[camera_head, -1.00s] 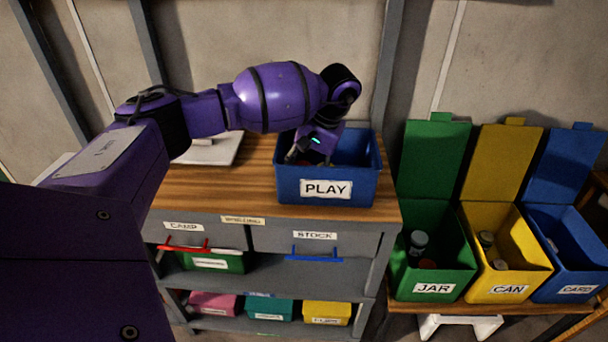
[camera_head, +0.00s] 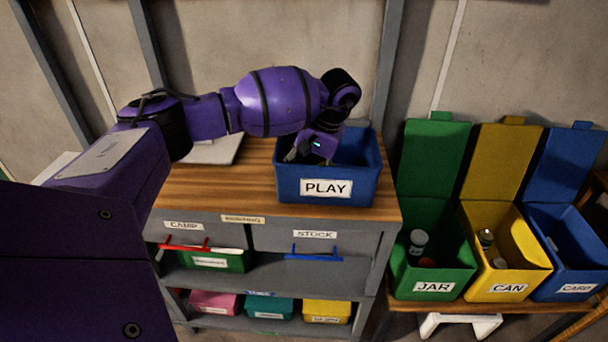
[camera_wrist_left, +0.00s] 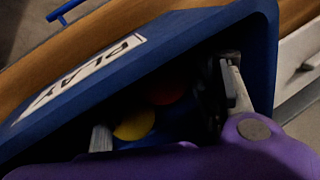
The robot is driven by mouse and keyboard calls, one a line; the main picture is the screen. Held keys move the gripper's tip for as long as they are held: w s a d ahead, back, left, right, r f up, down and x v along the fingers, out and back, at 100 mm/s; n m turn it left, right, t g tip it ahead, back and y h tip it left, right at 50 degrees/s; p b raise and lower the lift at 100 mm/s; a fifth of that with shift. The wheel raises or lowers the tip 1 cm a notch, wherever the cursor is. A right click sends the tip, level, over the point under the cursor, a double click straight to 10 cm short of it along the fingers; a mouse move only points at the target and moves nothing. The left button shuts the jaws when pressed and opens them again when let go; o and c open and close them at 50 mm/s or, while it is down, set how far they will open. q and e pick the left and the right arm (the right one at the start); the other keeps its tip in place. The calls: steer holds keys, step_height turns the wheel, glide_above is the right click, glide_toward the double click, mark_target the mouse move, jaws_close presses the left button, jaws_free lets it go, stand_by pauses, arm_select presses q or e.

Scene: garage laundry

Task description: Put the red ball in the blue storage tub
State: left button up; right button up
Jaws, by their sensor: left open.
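The blue storage tub (camera_head: 365,185) labelled PLAY stands on the wooden worktop; its wall also fills much of the left wrist view (camera_wrist_left: 180,50). My left gripper (camera_head: 303,155) points down into the tub, its fingers partly hidden behind the front wall. In the left wrist view the gripper (camera_wrist_left: 168,115) is open, with its fingers apart. The red ball (camera_wrist_left: 163,92) lies in the shaded inside of the tub, in the gap between the fingers. A yellow ball (camera_wrist_left: 135,124) lies beside it, nearer the left finger in that view. My right gripper is not in view.
The worktop (camera_head: 220,190) is clear left of the tub, apart from a pale flat object (camera_head: 215,150) behind my arm. Open green JAR (camera_head: 433,270), yellow CAN (camera_head: 505,275) and blue bins (camera_head: 570,270) stand to the right. Drawers and small boxes sit below.

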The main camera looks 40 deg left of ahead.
arm_select(q)
steer(key=v, duration=1.1)
steer(key=shift+r+b, duration=0.25)
steer(key=shift+b, duration=0.05)
steer(key=shift+w+d, duration=0.1)
steer(key=shift+d, duration=0.05)
stand_by(0.4)
